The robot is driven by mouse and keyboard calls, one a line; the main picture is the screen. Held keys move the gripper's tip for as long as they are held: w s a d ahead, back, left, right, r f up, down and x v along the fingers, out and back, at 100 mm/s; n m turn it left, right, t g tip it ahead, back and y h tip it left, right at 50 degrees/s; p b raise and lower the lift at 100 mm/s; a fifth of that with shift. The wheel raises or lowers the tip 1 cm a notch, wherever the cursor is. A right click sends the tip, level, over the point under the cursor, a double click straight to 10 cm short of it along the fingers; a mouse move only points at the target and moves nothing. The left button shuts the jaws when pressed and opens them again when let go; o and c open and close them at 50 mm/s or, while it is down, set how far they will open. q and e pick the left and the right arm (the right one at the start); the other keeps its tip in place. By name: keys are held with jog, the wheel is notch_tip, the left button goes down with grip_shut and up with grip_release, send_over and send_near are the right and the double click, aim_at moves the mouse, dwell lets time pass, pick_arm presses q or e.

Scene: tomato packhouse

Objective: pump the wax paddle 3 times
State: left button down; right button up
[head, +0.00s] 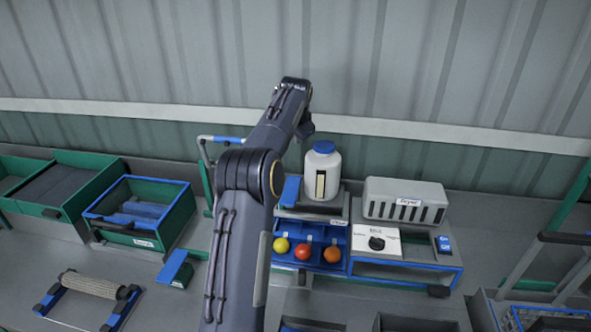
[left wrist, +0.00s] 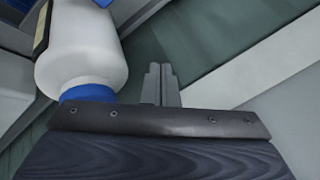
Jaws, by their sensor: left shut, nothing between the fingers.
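The wax paddle looks to be the small blue plate (head: 290,191) at the left foot of a white bottle (head: 330,176) with a blue cap, in the head view. My arm partly covers the station beside it. My left gripper (head: 306,127) is above and behind the paddle, near cap height, and apart from it. Its fingers are hidden in the head view. In the left wrist view my left fingers (left wrist: 161,84) are together and empty. The bottle (left wrist: 82,50) shows there upside down, with a blue sliver at the top edge that may be the paddle. My right gripper is out of view.
A blue tray (head: 318,257) with yellow, red and orange balls sits in front of the bottle. A grey slotted box (head: 405,201) and a white dial panel (head: 377,241) stand to the right. Green crates (head: 139,236) are at left, beside a roller (head: 93,286). A ribbed wall closes the back.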

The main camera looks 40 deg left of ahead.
pick_arm(q)
jog(key=shift+s+d+r, duration=0.1)
jog(key=shift+s+d+f+b, duration=0.15)
jog(key=shift+s+f+b, duration=0.25)
jog(key=shift+f, duration=1.05)
jog(key=shift+s+d+f+b, duration=0.25)
jog(key=shift+f+b, duration=0.25)
jog(key=shift+f, duration=0.9)
jog(key=shift+s+d+f+b, duration=0.1)
jog(key=shift+s+f+b, duration=0.3)
jog(key=shift+f, duration=1.05)
jog(key=shift+w, duration=0.1)
jog(key=shift+f+b, duration=0.35)
jog(key=shift+f, duration=0.05)
